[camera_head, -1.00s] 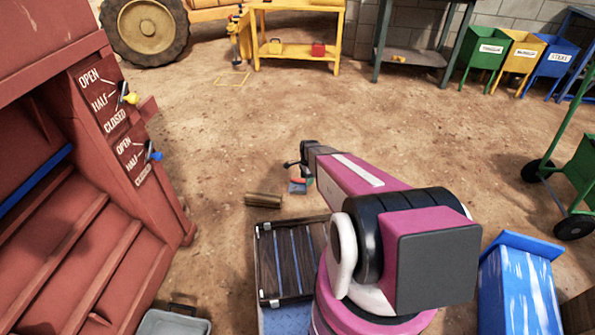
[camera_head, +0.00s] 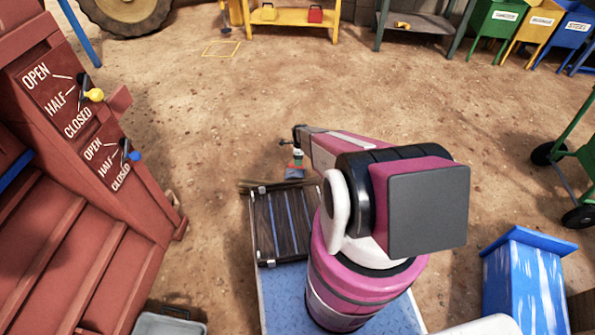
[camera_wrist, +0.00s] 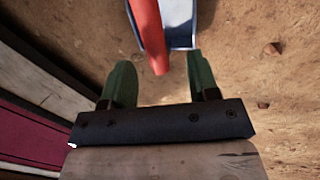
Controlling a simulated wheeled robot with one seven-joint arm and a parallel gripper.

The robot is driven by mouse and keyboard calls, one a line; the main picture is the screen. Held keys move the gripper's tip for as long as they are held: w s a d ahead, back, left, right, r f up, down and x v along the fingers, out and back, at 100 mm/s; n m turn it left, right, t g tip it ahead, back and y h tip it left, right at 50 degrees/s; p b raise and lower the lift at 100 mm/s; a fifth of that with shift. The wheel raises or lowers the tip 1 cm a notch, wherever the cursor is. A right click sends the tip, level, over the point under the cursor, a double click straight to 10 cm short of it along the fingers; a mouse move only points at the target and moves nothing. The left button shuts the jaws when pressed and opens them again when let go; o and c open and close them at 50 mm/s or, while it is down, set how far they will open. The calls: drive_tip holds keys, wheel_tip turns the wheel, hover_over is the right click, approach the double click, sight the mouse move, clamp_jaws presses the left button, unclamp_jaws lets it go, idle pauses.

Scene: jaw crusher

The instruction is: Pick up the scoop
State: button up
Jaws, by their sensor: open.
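The scoop (camera_head: 295,173) has a red handle and a blue pan, and appears to lie on the dirt floor just below my gripper (camera_head: 297,153) in the head view. In the wrist view, its red handle (camera_wrist: 147,32) points down the picture to between the tips of my gripper (camera_wrist: 160,75). The blue pan, pale inside, is at the top edge and partly cut off. The two green fingers are apart, with no contact on the handle visible. The height gap between handle and fingers is hard to tell.
A red crusher (camera_head: 95,200) with labelled levers stands at the left. A yellow bench (camera_head: 290,27) stands at the back. The dirt floor ahead is clear.

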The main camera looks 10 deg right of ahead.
hover_over(296, 170)
drive_tip(key=s, duration=0.4)
drive_tip(key=f, duration=0.6)
drive_tip(key=shift+w+d+f, duration=0.15)
drive_tip(key=shift+d, duration=0.25)
clamp_jaws()
